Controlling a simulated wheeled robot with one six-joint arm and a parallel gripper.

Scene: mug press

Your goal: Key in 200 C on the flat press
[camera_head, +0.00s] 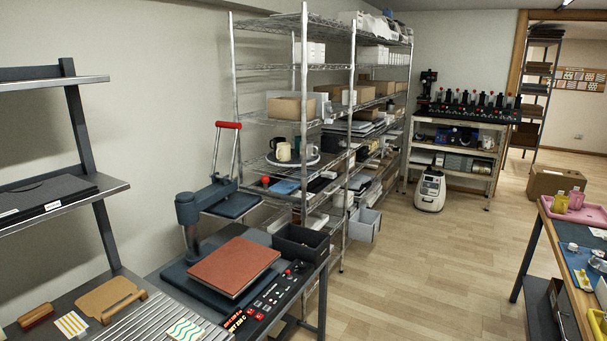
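The flat press stands on the dark bench at the lower middle. Its brown square pad (234,266) lies on a dark base. The upper plate (233,206) is swung back behind the pad, and its red-topped handle (228,125) stands up. The control panel (268,298) runs along the pad's right side, with small buttons and knobs. Its lit display (237,322) sits at the near end and shows orange characters, apparently a SET reading in C; the digits are too small to read surely. My gripper is not in view.
A black bin (301,243) stands beside the press. A ribbed grey plate (150,322) and a wooden board (110,297) lie to the left. Wire shelving (303,170) stands behind. A wooden table (570,262) is at right. The floor (430,270) between is clear.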

